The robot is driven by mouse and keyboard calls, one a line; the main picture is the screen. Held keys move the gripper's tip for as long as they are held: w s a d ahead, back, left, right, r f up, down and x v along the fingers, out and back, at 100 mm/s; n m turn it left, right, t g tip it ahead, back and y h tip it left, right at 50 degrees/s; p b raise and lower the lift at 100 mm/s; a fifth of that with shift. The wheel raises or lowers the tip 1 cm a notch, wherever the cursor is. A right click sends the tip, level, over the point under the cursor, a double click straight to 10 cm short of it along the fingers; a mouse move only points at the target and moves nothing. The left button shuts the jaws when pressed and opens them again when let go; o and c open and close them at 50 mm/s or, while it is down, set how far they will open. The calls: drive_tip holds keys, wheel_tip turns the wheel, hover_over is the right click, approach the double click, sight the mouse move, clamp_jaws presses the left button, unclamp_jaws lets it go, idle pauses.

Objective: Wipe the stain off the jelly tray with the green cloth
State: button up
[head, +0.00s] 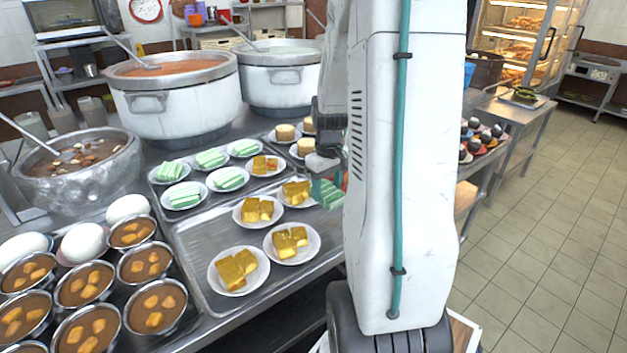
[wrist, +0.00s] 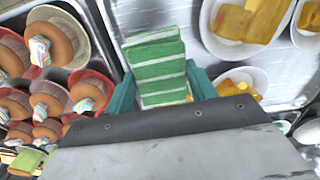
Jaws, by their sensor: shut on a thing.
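My gripper (wrist: 160,92) has teal fingers on both sides of a green cloth with white stripes (wrist: 158,65) and is shut on it. In the head view my gripper (head: 322,185) is at the right side of the metal tray (head: 196,262), partly behind my arm, and the cloth (head: 331,198) shows in small part. The tray carries white plates of yellow jelly pieces (head: 238,270). In the wrist view bare tray metal (wrist: 150,14) lies beyond the cloth. I cannot tell whether the cloth touches it. I make out no stain; my arm hides part of the tray's right side.
Plates of green and white slices (head: 183,195) stand behind the yellow ones. Bowls of brown soup (head: 85,283) and large stockpots (head: 175,95) fill the left and back. In the wrist view, plates of brown buns (wrist: 48,95) lie close on the left. Floor is free at right.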

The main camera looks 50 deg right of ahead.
drive_tip(key=shift+f, duration=2.95)
drive_tip(key=shift+f, duration=0.95)
drive_tip(key=shift+d, duration=0.1)
drive_tip(key=shift+s+d, duration=0.25)
drive_tip(key=shift+d, duration=0.6)
drive_tip(key=shift+s+d, duration=0.2)
drive_tip(key=shift+d, duration=0.6)
drive_tip(key=shift+w+a, duration=0.25)
drive_tip(key=shift+a, duration=0.65)
drive_tip(key=shift+w+a, duration=0.2)
drive_tip(key=shift+a, duration=0.65)
drive_tip(key=shift+r, duration=3.05)
